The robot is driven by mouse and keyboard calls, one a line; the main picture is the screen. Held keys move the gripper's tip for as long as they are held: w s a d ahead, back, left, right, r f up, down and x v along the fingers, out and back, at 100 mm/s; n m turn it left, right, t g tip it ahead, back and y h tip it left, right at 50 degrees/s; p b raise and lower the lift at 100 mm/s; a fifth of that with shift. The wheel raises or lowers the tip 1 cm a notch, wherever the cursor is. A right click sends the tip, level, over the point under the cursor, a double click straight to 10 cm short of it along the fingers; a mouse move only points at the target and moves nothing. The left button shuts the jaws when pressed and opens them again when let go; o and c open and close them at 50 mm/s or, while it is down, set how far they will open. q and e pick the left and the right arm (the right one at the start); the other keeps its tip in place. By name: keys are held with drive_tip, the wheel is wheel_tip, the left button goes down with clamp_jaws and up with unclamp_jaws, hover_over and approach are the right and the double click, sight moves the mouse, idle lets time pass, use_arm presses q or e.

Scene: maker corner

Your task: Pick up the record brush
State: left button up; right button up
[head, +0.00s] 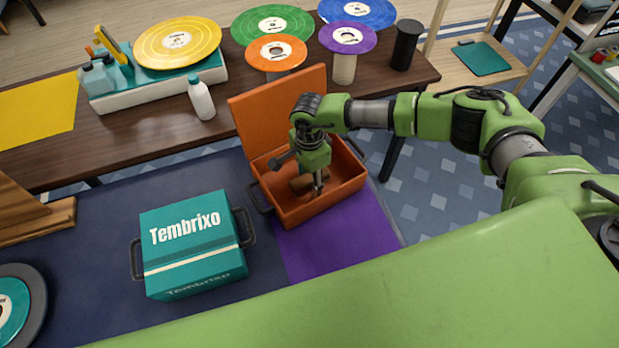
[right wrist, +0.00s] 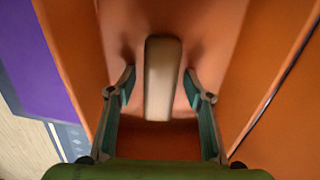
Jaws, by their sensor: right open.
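The record brush (right wrist: 163,75) is a pale, long block lying on the floor of the open orange box in the right wrist view. In the head view a brown piece of it (head: 300,184) shows beside my gripper, partly hidden by it. My right gripper (head: 317,188) reaches down into the orange box (head: 335,192). In the right wrist view its two teal-padded fingers (right wrist: 160,90) are open, one on each side of the brush, with a gap on both sides. My left gripper is in neither view.
The orange box's raised lid (head: 285,108) stands behind my gripper, and its walls are close around. A closed teal Tembrixo box (head: 192,262) is to the left. Behind are a dark wooden table (head: 150,127), a white bottle (head: 201,100) and coloured records on stands (head: 347,37).

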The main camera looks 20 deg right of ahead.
drive_tip(key=c, duration=1.2)
drive_tip(key=shift+c, duration=0.2)
wheel_tip(320, 180, up, 10)
drive_tip(key=shift+r+b, duration=0.1)
drive_tip(key=shift+b, duration=0.85)
